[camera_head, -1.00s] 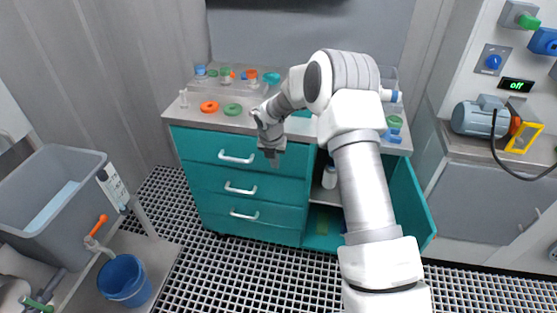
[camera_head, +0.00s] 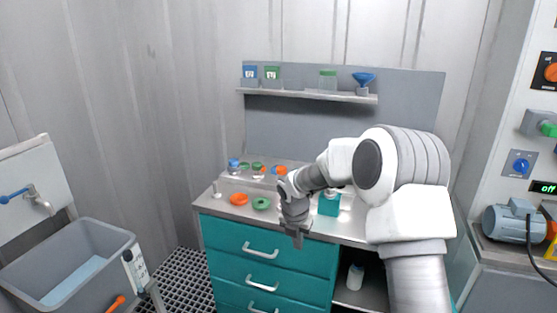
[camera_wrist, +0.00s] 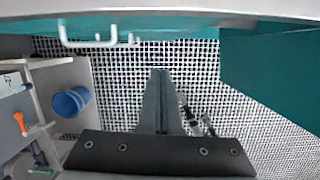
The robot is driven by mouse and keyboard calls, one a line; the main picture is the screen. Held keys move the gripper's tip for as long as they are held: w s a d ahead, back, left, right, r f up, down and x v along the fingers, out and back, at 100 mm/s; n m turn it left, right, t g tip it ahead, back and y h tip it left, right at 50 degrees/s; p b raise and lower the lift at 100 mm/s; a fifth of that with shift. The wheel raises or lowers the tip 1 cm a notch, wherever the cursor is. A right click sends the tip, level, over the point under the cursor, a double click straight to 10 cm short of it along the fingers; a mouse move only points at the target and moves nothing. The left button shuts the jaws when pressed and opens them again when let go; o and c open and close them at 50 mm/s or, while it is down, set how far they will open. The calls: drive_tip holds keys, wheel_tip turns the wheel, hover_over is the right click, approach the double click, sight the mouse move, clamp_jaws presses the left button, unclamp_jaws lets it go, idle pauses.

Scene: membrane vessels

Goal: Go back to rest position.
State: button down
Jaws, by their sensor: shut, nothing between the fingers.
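My gripper (camera_head: 298,240) hangs at the end of my folded arm, in front of the teal drawer cabinet and just below the worktop's front edge. Its fingers point down and are shut with nothing between them. In the wrist view, the closed fingers (camera_wrist: 160,80) point over the grated floor (camera_wrist: 205,70). A drawer handle (camera_wrist: 95,40) shows at the top left of that view.
The cabinet (camera_head: 235,262) carries an orange ring (camera_head: 239,199), a green ring (camera_head: 261,203) and small jars. A shelf (camera_head: 310,95) holds jars and a blue funnel (camera_head: 363,78). A grey sink (camera_head: 75,270) stands left. The blue bucket (camera_wrist: 70,101) is on the wrist view's left.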

drive_tip(key=s+d+r+m+t+p, duration=0.1)
drive_tip(key=s+d+r+m+p, duration=0.15)
drive_tip(key=s+r+m, duration=0.7)
drive_tip(key=s+d+r+m+p, duration=0.1)
drive_tip(key=s+d+r+m, duration=0.2)
drive_tip(key=s+r+m, duration=0.7)
drive_tip(key=s+r+m+t+p, duration=0.1)
drive_tip(key=s+r+m, duration=0.3)
drive_tip(key=s, duration=0.4)
drive_tip(key=s+d+r+m+t+y+p, duration=0.1)
drive_tip(key=s+r+m+p, duration=0.1)
drive_tip(key=s+r+m, duration=0.3)
drive_tip(key=s+m, duration=0.2)
drive_tip(key=s, duration=0.1)
drive_tip(key=shift+d, duration=0.2)
